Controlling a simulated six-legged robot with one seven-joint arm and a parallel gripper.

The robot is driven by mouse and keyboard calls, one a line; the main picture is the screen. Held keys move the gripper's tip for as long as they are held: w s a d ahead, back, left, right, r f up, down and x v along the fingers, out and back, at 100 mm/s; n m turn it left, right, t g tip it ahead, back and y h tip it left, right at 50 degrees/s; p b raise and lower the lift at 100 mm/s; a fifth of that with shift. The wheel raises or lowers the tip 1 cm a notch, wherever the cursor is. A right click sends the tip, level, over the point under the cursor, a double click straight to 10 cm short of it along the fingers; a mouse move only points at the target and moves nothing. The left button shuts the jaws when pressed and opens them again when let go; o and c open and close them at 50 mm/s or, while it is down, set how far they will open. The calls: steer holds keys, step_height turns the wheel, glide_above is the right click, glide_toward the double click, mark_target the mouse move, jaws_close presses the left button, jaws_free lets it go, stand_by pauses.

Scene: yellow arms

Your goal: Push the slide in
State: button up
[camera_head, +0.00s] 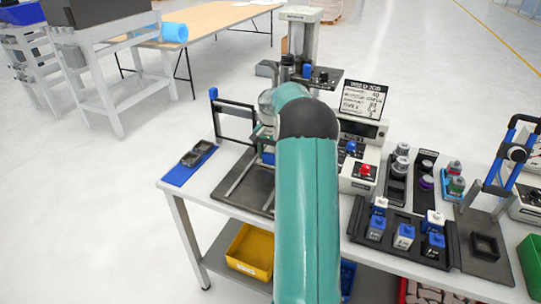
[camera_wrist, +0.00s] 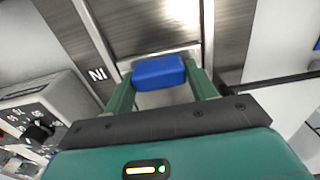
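The slide (camera_wrist: 188,52) is a pale carriage on rails over a dark plate (camera_head: 251,192), with a blue block (camera_wrist: 158,71) as its handle. In the wrist view, my gripper (camera_wrist: 160,76) has one teal finger on each side of the block, both close against its ends, and appears shut on it. An "IN" label (camera_wrist: 97,74) shows upside down beside the rail. In the head view the blue block (camera_head: 268,158) shows just left of my arm. My arm hides the right part of the slide and the gripper there.
A box with knobs (camera_wrist: 40,125) stands close on the left in the wrist view. In the head view, a dark upright frame (camera_head: 236,122) and a blue tray (camera_head: 190,167) are left of the slide.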

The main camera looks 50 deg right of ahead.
steer(key=o, duration=0.4)
steer(key=shift+w+d, duration=0.1)
steer(key=shift+d, duration=0.1)
steer(key=shift+c, duration=0.2)
steer(key=shift+a, duration=0.1)
step_height(320, 180, up, 14)
steer(key=shift+f, duration=0.1)
